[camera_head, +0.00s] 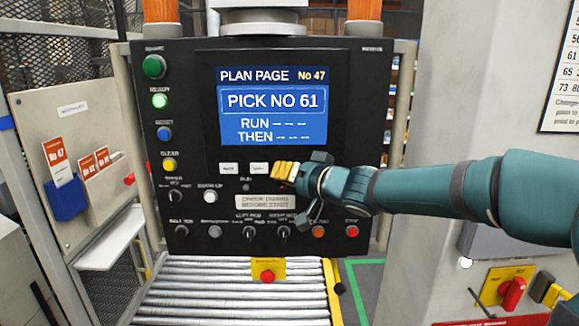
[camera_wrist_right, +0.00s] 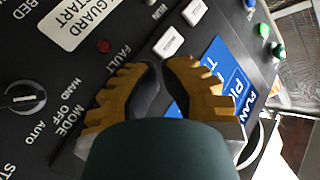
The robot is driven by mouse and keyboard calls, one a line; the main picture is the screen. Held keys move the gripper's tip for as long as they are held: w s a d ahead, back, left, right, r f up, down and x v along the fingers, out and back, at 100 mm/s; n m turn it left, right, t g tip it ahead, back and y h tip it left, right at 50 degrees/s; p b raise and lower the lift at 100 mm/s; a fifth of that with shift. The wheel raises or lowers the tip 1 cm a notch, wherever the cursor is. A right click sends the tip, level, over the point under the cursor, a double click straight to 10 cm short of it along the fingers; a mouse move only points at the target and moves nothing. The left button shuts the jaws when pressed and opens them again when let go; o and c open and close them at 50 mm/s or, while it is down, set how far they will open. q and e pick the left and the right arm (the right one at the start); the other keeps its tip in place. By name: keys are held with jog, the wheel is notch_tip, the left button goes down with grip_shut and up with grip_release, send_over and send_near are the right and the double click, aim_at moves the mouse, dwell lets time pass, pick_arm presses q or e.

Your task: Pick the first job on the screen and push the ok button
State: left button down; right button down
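The screen (camera_head: 272,105) on the black panel reads PLAN PAGE No 47, PICK NO 61 in an outlined box, then RUN and THEN with dashes. Two small white buttons stand below it, the left one (camera_head: 230,168) and the right one (camera_head: 259,168); their labels are too small to read. My right gripper (camera_head: 283,171) is just right of the right white button, before the panel. In the wrist view its yellow fingers (camera_wrist_right: 159,68) have a narrow gap with nothing between them, and a white button (camera_wrist_right: 168,42) lies beyond the tips. My left gripper is not in view.
A column of coloured buttons (camera_head: 159,101) lines the panel's left edge, with knobs and buttons along its bottom. A roller conveyor (camera_head: 230,292) with a red stop button (camera_head: 267,276) lies below. Red job cards (camera_head: 58,160) sit in holders at left.

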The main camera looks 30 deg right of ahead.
dwell(1.4)
jog(key=shift+w+d+p, duration=0.15)
jog(key=shift+w+p, duration=0.1)
jog(key=shift+p, duration=0.1)
jog(key=shift+w, duration=0.15)
jog(key=shift+w+d+p, duration=0.25)
jog(key=shift+p, duration=0.2)
dwell(0.5)
dwell(0.3)
jog(key=shift+s+a, duration=0.4)
jog(key=shift+s, duration=0.25)
